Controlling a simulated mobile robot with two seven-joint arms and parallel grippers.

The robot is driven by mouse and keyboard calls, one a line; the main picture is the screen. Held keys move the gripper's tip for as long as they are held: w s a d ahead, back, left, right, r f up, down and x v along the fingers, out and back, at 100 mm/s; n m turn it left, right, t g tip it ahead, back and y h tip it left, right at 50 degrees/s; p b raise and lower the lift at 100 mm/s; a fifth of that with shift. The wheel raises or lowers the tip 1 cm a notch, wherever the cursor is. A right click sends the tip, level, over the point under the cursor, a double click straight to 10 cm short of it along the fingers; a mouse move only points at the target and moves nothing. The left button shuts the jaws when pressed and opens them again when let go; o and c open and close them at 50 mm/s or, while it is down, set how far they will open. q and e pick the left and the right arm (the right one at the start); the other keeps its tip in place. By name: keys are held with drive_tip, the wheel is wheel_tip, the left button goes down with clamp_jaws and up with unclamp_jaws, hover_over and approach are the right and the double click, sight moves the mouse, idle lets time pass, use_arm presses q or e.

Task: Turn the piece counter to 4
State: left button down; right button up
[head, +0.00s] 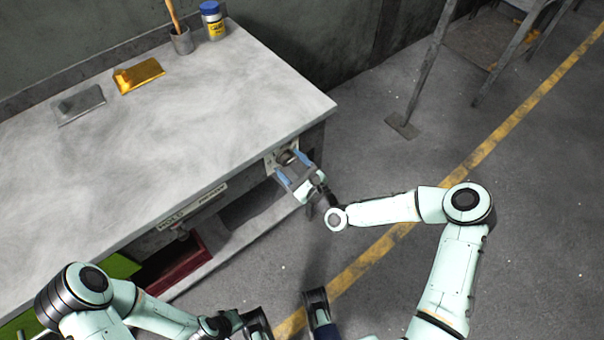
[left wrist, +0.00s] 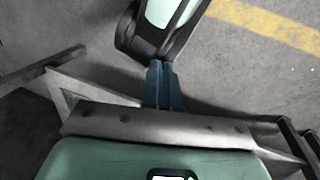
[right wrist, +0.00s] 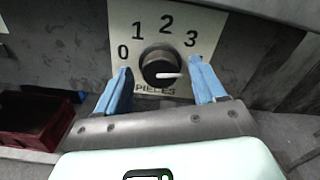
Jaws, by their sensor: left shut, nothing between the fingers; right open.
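The piece counter is a dark round knob (right wrist: 161,66) on a pale plate (right wrist: 147,22) marked PIECES. In the right wrist view I read 0, 1, 2 and 3 around it; the spot after 3 is mostly hidden by a finger. The knob's white pointer line points right and slightly up, below the 3, toward that spot. My right gripper (right wrist: 160,74) is open, its blue fingers on either side of the knob; I cannot tell whether they touch it. In the head view this gripper (head: 293,168) is at the bench's front right corner. My left gripper (left wrist: 161,68) is shut and empty, away from the counter.
The workbench top (head: 190,115) carries a gold block (head: 138,76), a grey block (head: 78,104), a cup (head: 181,41) with a wooden handle in it and a blue-capped bottle (head: 213,22). A HOLD/READY strip (head: 192,207) and a red bin (head: 176,265) are along the front.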

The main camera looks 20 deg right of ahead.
use_arm(q)
drive_tip(key=s+r, duration=0.1)
drive_tip(key=s+d+r+p, duration=0.1)
drive_tip(key=shift+s+d+g+p, duration=0.1)
drive_tip(key=shift+s+g+p, duration=0.2)
drive_tip(key=shift+g, duration=0.1)
use_arm(e)
drive_tip(key=v, duration=1.3)
drive_tip(key=shift+w, duration=0.1)
drive_tip(key=s+a+f+n+g+p, duration=0.85)
drive_tip(key=s+a+n+g, duration=0.2)
drive_tip(key=s+n, duration=0.2)
use_arm(q)
wheel_tip(320, 180, up, 14)
drive_tip(key=g+p, duration=0.1)
drive_tip(key=p, duration=0.4)
drive_tip(key=shift+s+d+h+p, duration=0.25)
drive_tip(key=shift+s+h+p, duration=0.05)
drive_tip(key=shift+s+p, duration=0.1)
use_arm(e)
drive_tip(key=s+d+n+g+h, duration=0.2)
drive_tip(key=s+d+n+g, duration=0.2)
drive_tip(key=s+n+g, duration=0.3)
drive_tip(key=s+n, duration=0.4)
drive_tip(key=shift+d+f+n+h, duration=0.3)
drive_tip(key=shift+d+f+n, duration=0.05)
drive_tip(key=shift+d, duration=0.05)
